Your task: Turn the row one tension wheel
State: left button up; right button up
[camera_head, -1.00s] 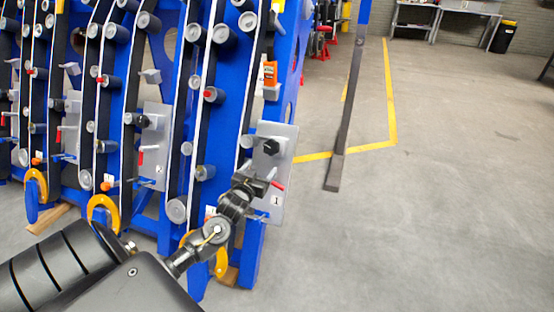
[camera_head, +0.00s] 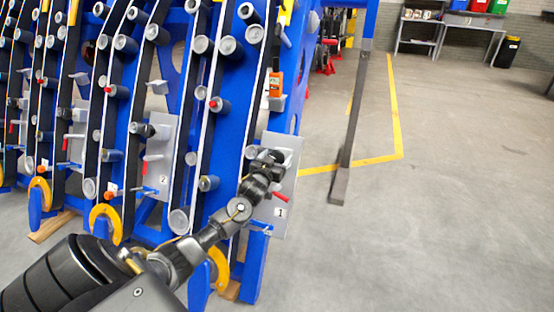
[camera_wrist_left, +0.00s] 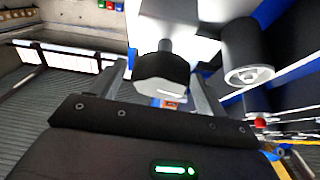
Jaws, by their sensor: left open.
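The row one tension wheel is a black faceted knob (camera_wrist_left: 162,72) on a short grey shaft. In the left wrist view it sits between the two spread fingers of my open left gripper (camera_wrist_left: 160,88), with gaps visible at its sides. In the head view my left gripper (camera_head: 266,163) is in front of the grey plate (camera_head: 281,212) marked 1 and mostly covers the wheel. A red-tipped lever (camera_head: 281,197) sticks out of the plate just below the gripper. My right gripper is not in view.
The blue chassis frame (camera_head: 255,262) carries belts and grey rollers left of the plate. Yellow hooks (camera_head: 219,270) are low in front.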

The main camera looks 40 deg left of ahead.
pick_arm(q)
jog(key=shift+w+a, duration=0.1)
jog(key=shift+w, duration=0.2)
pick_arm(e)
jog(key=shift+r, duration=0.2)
pick_arm(q)
jog(key=c, duration=1)
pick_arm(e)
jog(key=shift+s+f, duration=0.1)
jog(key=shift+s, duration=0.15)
pick_arm(q)
jog(key=shift+r+m, duration=0.1)
jog(key=shift+m, duration=0.2)
